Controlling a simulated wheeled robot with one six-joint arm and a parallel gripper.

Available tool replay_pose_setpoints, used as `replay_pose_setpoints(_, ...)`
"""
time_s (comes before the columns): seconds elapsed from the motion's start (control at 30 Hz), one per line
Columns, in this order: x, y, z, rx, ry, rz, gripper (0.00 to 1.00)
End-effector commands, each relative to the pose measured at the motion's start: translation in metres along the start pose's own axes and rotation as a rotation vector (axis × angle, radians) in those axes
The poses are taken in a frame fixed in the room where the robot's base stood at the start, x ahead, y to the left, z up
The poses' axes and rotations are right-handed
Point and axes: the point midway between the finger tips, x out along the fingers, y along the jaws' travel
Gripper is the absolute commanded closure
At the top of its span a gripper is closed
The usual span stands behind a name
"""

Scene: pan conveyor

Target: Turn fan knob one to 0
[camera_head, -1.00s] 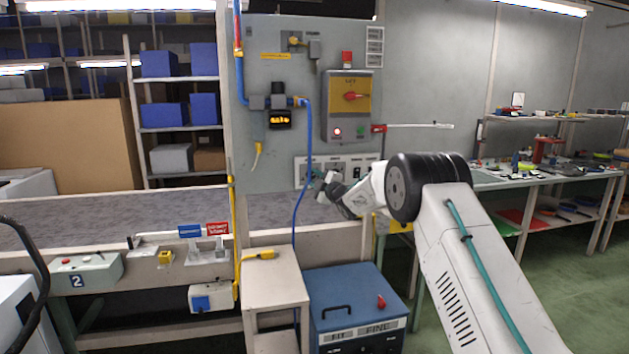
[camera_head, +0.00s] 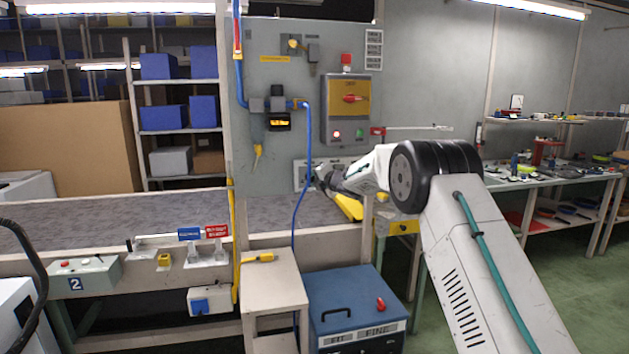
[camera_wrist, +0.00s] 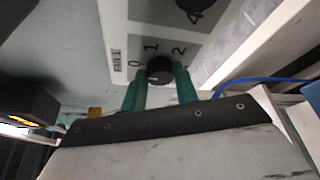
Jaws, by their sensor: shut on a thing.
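Fan knob one (camera_wrist: 158,70) is a round black knob on a light panel with the marks 0, 1 and 2 around it, in the wrist view. My gripper (camera_wrist: 159,82) has its two green fingers on either side of the knob and is shut on it. Which mark the knob points at is hard to tell. In the head view my gripper (camera_head: 322,178) is at the white knob panel (camera_head: 301,176) low on the grey wall board, and my arm hides much of that panel. The knob itself is hidden there.
A second black knob (camera_wrist: 200,6) with a mark 4 is beside it on the panel. A grey and yellow switch box (camera_head: 346,107) with a red handle hangs above. A blue hose (camera_head: 302,170) runs down close to my gripper. A blue cabinet (camera_head: 345,295) stands below.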

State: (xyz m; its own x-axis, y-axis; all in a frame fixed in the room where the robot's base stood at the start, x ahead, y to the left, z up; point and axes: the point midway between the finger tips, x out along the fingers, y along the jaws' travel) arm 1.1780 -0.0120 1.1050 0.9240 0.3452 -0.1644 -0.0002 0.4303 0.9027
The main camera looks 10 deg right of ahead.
Motion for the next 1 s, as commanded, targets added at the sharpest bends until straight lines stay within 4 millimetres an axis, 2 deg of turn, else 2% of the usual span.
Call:
replay_pose_setpoints(0.3,0.0004,0.0006,-0.0013,-0.079,0.002,-0.033,0.93)
replay_pose_setpoints(0.77,0.0006,0.0002,-0.0018,-0.087,0.002,-0.037,0.93)
replay_pose_setpoints(0.8,0.0006,0.0002,-0.0018,-0.087,0.002,-0.037,0.59)
replay_pose_setpoints(0.83,0.0006,0.0003,-0.0018,-0.087,0.002,-0.037,0.51)
replay_pose_setpoints(1.0,0.0002,0.0003,-0.0007,-0.087,0.001,-0.036,0.49)
